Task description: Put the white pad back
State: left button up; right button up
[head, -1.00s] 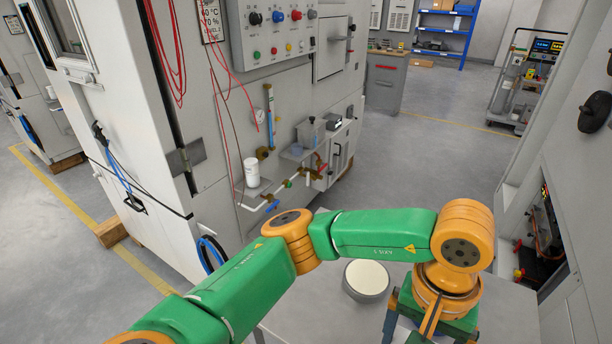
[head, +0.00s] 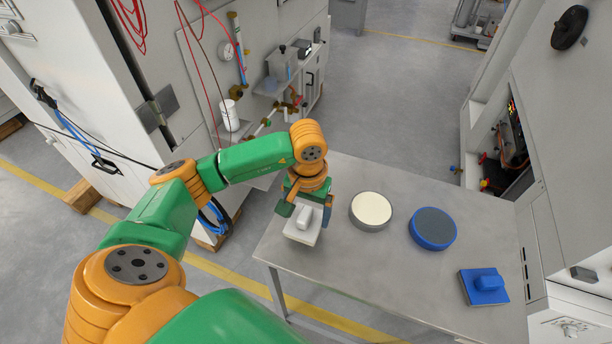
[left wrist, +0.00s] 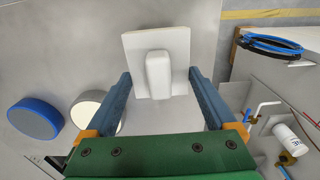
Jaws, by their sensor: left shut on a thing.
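The white pad (head: 298,235) is a flat square plate with a raised block-like grip, over the left end of the grey table in the head view. My left gripper (head: 306,211) points down at it and is shut on it, a finger at each side. In the left wrist view the white pad (left wrist: 140,48) shows between and beyond the two fingertips of my left gripper (left wrist: 158,82). I cannot tell whether the pad touches the table. A round grey holder with a cream top (head: 371,209) stands right of the pad. My right gripper is not in view.
A round blue holder with a grey top (head: 433,228) and a blue square pad with a grip (head: 484,287) are further right on the table (head: 380,270). The table front is clear. A cabinet with pipes and a white canister (head: 229,115) stands behind left.

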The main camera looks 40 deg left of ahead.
aim_at(307, 221)
pick_arm(q)
jog(key=shift+f, duration=1.7)
jog(key=o, duration=0.9)
jog(key=shift+r, duration=0.1)
jog(key=shift+r, duration=0.3)
notch_tip(307, 221, up, 11)
jog(key=shift+s+d+r+b, duration=0.1)
jog(key=shift+r+b, duration=0.1)
jog(key=shift+b, duration=0.15)
jog(key=shift+f, duration=0.1)
